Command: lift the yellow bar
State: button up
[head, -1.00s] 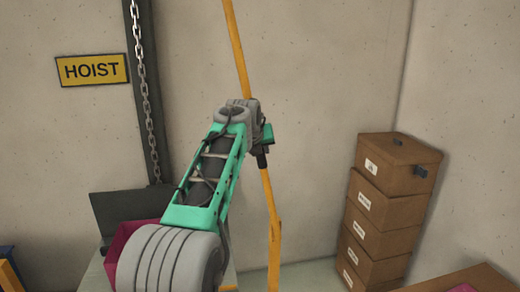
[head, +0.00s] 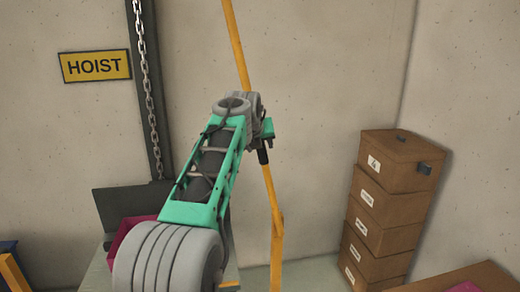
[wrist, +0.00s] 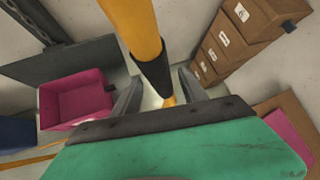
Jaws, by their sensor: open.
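The yellow bar (head: 237,48) runs steeply from the top edge of the head view, passes behind my arm and comes out below it, with a kink low down. In the wrist view the yellow bar (wrist: 132,25) enters from the top and has a black sleeve (wrist: 153,77). My gripper (wrist: 159,92) is open, with one finger on each side of the sleeve's lower end in that view. I see no clear contact. In the head view my wrist hides most of the gripper; part of the black sleeve (head: 263,156) shows just below it.
A stack of brown boxes (head: 393,190) stands at the right near the corner. A chain (head: 147,85) hangs by a dark post at the left, beside a HOIST sign (head: 95,66). A magenta bin (wrist: 75,98) sits left of the bar. A brown surface (head: 455,283) is at lower right.

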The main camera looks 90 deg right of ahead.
jog(key=b+v, duration=0.1)
jog(key=v, duration=0.5)
jog(key=shift+a, duration=0.2)
